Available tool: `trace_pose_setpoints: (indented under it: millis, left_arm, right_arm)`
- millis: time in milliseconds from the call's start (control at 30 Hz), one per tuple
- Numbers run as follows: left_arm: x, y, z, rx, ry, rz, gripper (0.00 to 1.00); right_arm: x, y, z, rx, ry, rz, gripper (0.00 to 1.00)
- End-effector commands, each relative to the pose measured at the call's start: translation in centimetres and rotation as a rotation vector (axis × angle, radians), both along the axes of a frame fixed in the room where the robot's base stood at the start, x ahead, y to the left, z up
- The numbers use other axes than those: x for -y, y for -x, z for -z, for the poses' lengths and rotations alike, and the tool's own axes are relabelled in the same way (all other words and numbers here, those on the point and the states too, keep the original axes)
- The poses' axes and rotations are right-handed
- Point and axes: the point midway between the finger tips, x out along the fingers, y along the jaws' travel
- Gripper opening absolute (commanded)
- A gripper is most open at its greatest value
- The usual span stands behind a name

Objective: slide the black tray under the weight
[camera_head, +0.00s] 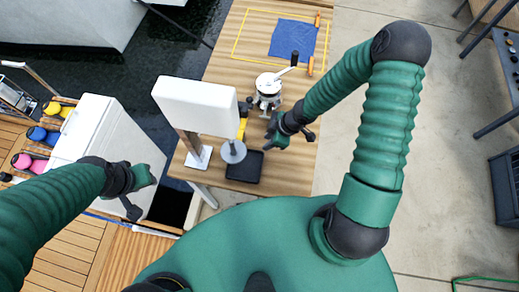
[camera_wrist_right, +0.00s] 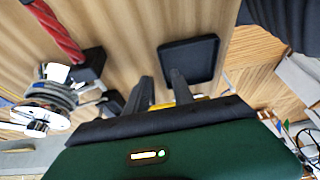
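The black tray (camera_head: 245,167) lies flat on the wooden table near its front edge, and in the right wrist view (camera_wrist_right: 188,61) it is beyond the fingertips. A round grey disc (camera_head: 232,152), which looks like the weight, shows just left of the tray beside the white panel. Its height above the table is hard to tell. My right gripper (camera_head: 280,135) is above the table, up and right of the tray. In the right wrist view its two fingers (camera_wrist_right: 162,90) are apart with nothing between them. My left gripper (camera_head: 138,192) is off the table's left side by the white box; its fingers are unclear.
A white panel on a stand (camera_head: 195,104) rises left of the disc. A white and metal winch-like device (camera_head: 268,88) stands behind the tray. A blue cloth (camera_head: 293,39) lies at the far end. The table right of the tray is bare.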

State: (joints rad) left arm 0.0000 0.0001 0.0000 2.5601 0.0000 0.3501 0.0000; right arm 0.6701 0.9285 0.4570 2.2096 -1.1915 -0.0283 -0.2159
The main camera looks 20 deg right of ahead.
Motion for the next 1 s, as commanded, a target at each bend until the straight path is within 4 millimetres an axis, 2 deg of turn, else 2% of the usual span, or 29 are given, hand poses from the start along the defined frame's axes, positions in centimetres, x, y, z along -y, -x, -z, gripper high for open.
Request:
trace_pose_setpoints:
  millis: [33, 200, 500, 867, 900, 1000]
  left_arm:
    - [0.0, 0.0, 1.2, 0.0, 0.0, 0.0, 0.36]
    - [0.0, 0.0, 2.5, 0.0, 0.0, 0.0, 0.36]
    - [0.0, 0.0, 3.1, 0.0, 0.0, 0.0, 0.36]
    - [0.0, 0.0, 3.1, 0.0, 0.0, 0.0, 0.36]
    - [0.0, 0.0, 3.1, 0.0, 0.0, 0.0, 0.36]
    - [0.0, 0.0, 3.1, 0.0, 0.0, 0.0, 0.36]
  right_arm:
    - [-0.5, -0.2, 1.6, 0.0, 0.001, -0.004, 0.29]
    - [-1.6, -0.8, 4.6, 0.0, 0.001, -0.005, 0.29]
    - [-3.1, -1.8, 8.5, 0.001, -0.001, -0.001, 0.29]
    - [-3.2, -2.0, 9.2, 0.0, 0.0, 0.001, 0.29]
    - [-3.2, -2.0, 9.2, 0.0, 0.0, 0.001, 0.28]
    - [-3.2, -2.0, 9.2, 0.0, 0.0, 0.001, 0.15]
